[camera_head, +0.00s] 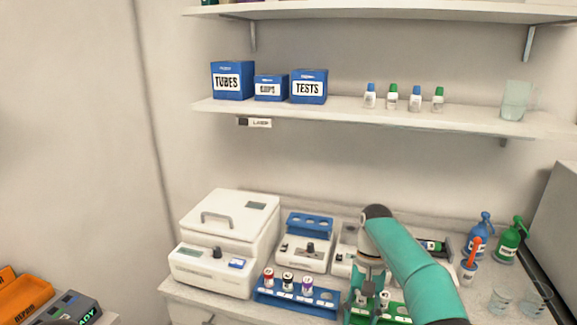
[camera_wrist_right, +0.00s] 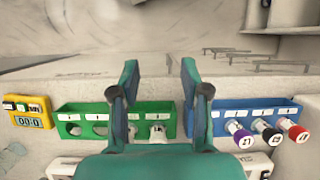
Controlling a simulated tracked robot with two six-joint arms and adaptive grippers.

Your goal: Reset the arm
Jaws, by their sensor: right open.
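My right arm comes in from the lower right in the head view. Its gripper (camera_head: 370,285) points down over the green rack (camera_head: 395,310). In the right wrist view the gripper (camera_wrist_right: 160,80) is open, its two fingers apart with nothing held between them. The green rack (camera_wrist_right: 75,108) lies beyond the fingers, partly covered by them. A white-capped tube (camera_wrist_right: 158,131) stands in its right-hand part; other holes look empty. My left gripper is not in view.
A blue rack (camera_head: 265,297) with three capped tubes stands beside the green rack. A white centrifuge-like machine (camera_head: 225,245) stands left. Spray bottles (camera_head: 508,240) and glass beakers (camera_head: 500,303) stand right. A yellow timer (camera_wrist_right: 30,112) shows in the wrist view. A shelf (camera_head: 350,113) hangs above.

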